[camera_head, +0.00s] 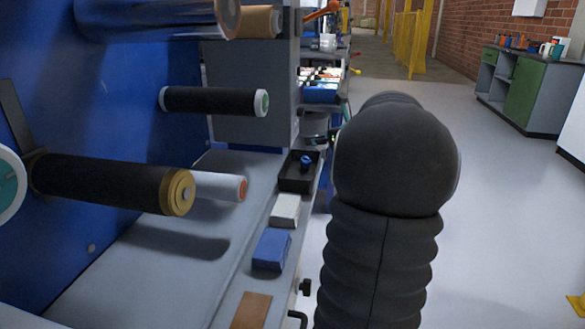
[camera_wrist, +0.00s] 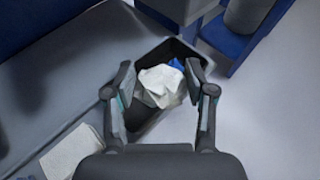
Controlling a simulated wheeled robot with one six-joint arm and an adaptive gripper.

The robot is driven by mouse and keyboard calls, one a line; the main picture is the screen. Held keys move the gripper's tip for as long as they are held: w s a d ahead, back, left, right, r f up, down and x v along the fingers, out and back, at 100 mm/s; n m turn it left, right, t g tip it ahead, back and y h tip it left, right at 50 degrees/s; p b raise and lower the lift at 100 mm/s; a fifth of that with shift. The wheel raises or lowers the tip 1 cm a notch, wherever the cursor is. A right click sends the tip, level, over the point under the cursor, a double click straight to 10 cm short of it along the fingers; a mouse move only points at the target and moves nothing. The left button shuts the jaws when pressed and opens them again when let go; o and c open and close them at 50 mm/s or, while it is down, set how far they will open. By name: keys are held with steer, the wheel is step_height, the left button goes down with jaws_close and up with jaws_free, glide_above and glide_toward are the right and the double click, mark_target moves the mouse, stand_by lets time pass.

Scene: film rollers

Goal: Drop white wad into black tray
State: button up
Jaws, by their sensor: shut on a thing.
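In the wrist view my gripper (camera_wrist: 160,76) is closed on a crumpled white wad (camera_wrist: 160,90), with one finger at each side of it. The wad is over the black tray (camera_wrist: 143,121), whose dark inside shows around it. How high the wad is above the tray floor I cannot tell. A small blue thing (camera_wrist: 176,64) is partly hidden behind the wad. In the head view the black tray (camera_head: 298,185) sits on the grey ledge with a small blue wad (camera_head: 306,162) in it. The white wad cannot be made out there, and my dark arm fills the middle.
A white block (camera_head: 285,210), a blue block (camera_head: 271,249) and a brown piece (camera_head: 252,310) lie along the ledge in front of the tray. Dark rollers (camera_head: 110,182) jut from the blue machine at left. Open floor (camera_head: 500,200) lies to the right.

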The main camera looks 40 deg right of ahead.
steer(key=shift+w+a+f+b, duration=0.35)
steer(key=shift+w+a+f, duration=0.35)
steer(key=shift+f, duration=0.65)
steer(key=shift+w+a+f+b, duration=0.4)
steer(key=shift+w+a+f, duration=0.25)
steer(key=shift+f, duration=0.7)
steer(key=shift+w+a+f+b, duration=0.35)
steer(key=shift+w+a+f, duration=0.35)
steer(key=shift+f, duration=0.65)
steer(key=shift+f, duration=0.1)
steer(key=shift+f+b, duration=0.35)
steer(key=shift+b, duration=0.1)
steer(key=shift+f, duration=0.2)
steer(key=o, duration=0.8)
steer(key=shift+r, duration=0.1)
